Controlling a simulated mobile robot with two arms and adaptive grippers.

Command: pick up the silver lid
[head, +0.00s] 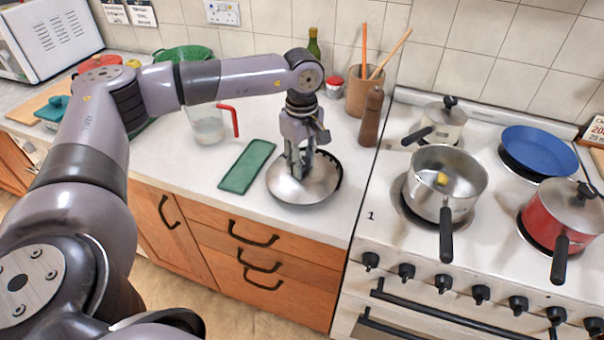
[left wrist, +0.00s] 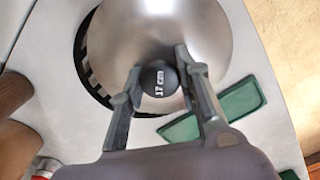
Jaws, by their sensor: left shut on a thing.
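The silver lid (head: 290,192) is a round, shiny metal dome on the white worktop, just left of the cooker. In the left wrist view the lid (left wrist: 205,35) fills the upper middle, with a black knob (left wrist: 158,78) marked "17 cm". My left gripper (head: 300,172) points down over the lid. Its fingers (left wrist: 156,72) are shut on the knob, one on each side. A dark slotted edge (left wrist: 92,75) shows from under one side of the lid. I cannot tell whether the lid is clear of what lies below. My right gripper is not in view.
A green mat (head: 247,167) lies left of the lid. A brown mill (head: 372,118) and a utensil crock (head: 363,92) stand behind.

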